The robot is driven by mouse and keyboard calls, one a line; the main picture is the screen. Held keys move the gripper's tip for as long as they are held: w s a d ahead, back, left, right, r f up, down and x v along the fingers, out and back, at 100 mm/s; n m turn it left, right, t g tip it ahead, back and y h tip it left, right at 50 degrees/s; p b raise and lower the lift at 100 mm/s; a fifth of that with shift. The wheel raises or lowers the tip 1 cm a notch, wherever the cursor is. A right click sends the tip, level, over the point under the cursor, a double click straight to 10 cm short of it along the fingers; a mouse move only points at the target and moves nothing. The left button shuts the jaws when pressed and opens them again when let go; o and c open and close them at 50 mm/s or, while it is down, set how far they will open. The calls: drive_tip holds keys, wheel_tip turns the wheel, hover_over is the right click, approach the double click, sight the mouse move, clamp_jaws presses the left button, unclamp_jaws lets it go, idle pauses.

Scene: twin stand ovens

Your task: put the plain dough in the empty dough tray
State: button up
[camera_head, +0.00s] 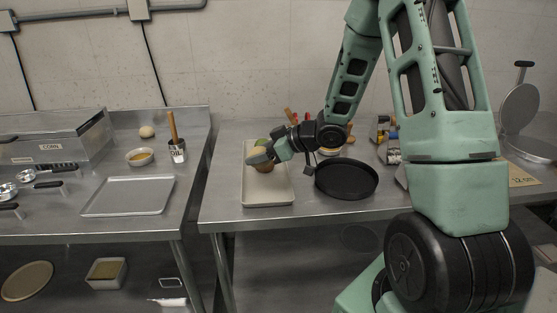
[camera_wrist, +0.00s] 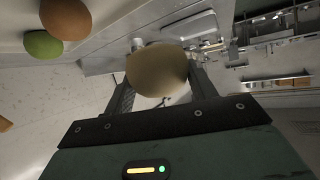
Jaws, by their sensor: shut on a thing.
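My gripper (camera_head: 268,154) is shut on the plain dough, a pale tan ball, over the far part of a beige tray on the middle table. In the wrist view the plain dough (camera_wrist: 157,70) sits between both fingers. A brown dough ball (camera_head: 265,168) and a green one (camera_head: 262,142) show at the beige tray (camera_head: 268,196), partly hidden by my gripper. They also show at upper left in the wrist view, brown (camera_wrist: 66,18) and green (camera_wrist: 43,44). An empty grey metal tray (camera_head: 128,196) lies on the left table.
A black round pan (camera_head: 346,178) stands right of the beige tray. On the left table are an oil pot (camera_head: 177,150), a small bowl (camera_head: 140,156), a pale ball (camera_head: 146,131), a corn bin (camera_head: 60,140) and ladles. A gap separates the two tables.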

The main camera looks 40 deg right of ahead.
drive_tip(key=shift+s+d+f, duration=0.3)
drive_tip(key=shift+d+f, duration=0.2)
drive_tip(key=shift+d, duration=0.25)
hover_over(267, 192)
wheel_tip(267, 192, down, 4)
drive_tip(key=shift+f, duration=0.1)
drive_tip(key=shift+w+f, duration=0.1)
drive_tip(key=shift+f, duration=2.15)
drive_tip(key=shift+f, duration=0.1)
drive_tip(key=o, duration=0.8)
drive_tip(key=shift+c, duration=0.2)
